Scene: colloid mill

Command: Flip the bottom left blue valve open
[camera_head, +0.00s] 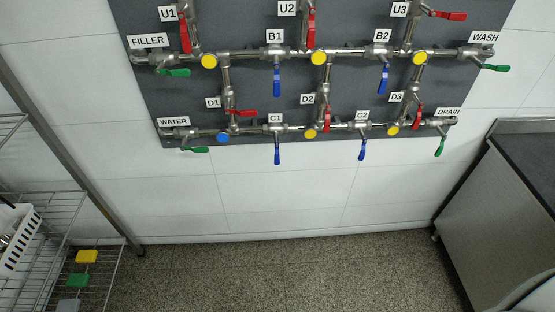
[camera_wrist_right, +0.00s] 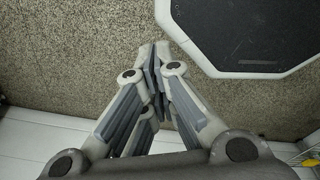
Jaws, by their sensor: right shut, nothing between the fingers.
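The bottom left blue valve, labelled C1, is on the lower pipe row of the dark wall panel in the head view. Its blue handle (camera_head: 277,153) hangs straight down, crosswise to the horizontal pipe. A second blue handle, C2 (camera_head: 362,149), hangs down to its right. Blue handles B1 (camera_head: 277,80) and B2 (camera_head: 383,79) hang down on the upper row. My right gripper (camera_wrist_right: 156,55) shows only in its wrist view, shut and empty, over speckled floor and away from any valve. My left gripper is not in view.
Red handle D1 (camera_head: 241,113) lies above left of C1, and green handle WATER (camera_head: 194,149) is to its left. A wire rack (camera_head: 62,215) stands at left and a counter (camera_head: 500,215) at right. The floor (camera_head: 270,275) below the panel is clear.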

